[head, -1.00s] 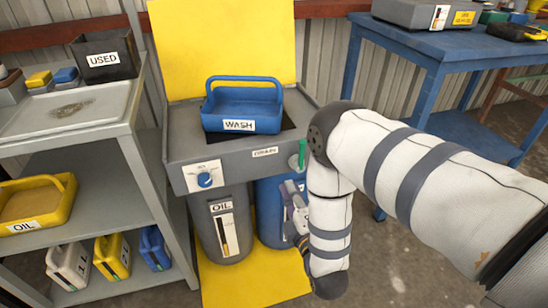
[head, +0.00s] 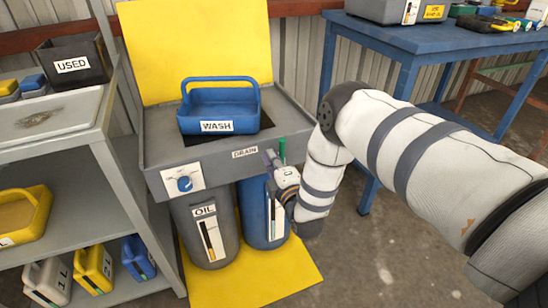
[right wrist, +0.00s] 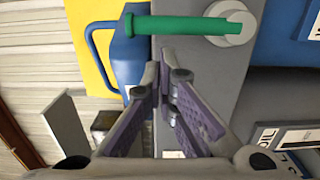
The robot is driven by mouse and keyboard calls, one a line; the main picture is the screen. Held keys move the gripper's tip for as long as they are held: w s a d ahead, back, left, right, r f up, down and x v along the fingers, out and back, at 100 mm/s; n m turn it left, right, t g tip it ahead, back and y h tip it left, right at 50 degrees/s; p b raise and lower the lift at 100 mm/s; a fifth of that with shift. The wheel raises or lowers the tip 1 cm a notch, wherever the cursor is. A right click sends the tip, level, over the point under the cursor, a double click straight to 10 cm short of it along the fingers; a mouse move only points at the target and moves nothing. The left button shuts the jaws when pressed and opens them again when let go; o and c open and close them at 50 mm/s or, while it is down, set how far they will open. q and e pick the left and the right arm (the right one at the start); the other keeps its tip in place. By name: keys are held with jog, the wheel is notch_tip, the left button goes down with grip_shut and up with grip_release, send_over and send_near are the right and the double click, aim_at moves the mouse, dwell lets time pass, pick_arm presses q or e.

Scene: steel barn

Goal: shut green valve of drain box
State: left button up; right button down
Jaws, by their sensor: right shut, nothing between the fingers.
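The drain box (head: 220,151) is a grey tray with a DRAIN label on its front. Its green valve handle (head: 282,150) stands upright at the right end of the front. In the right wrist view the green handle (right wrist: 185,25) lies across the top of the picture, on a pale round mount. My right gripper (head: 269,158) is shut and empty, just left of the handle in the head view. In the right wrist view its purple-padded fingers (right wrist: 166,76) point at the handle, with a visible gap. My left gripper is not in view.
A blue WASH basket (head: 219,107) sits on the box. A blue dial (head: 185,184) is on its front left. An OIL drum (head: 206,238) and a blue drum (head: 254,215) stand below. A grey shelf (head: 70,170) is left, a blue table (head: 400,45) right.

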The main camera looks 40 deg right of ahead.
jog(key=shift+d, duration=0.3)
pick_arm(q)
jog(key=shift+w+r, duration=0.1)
pick_arm(e)
jog(key=shift+s+d+r+m, duration=0.1)
jog(key=shift+d+m, duration=0.15)
jog(key=shift+m, duration=0.15)
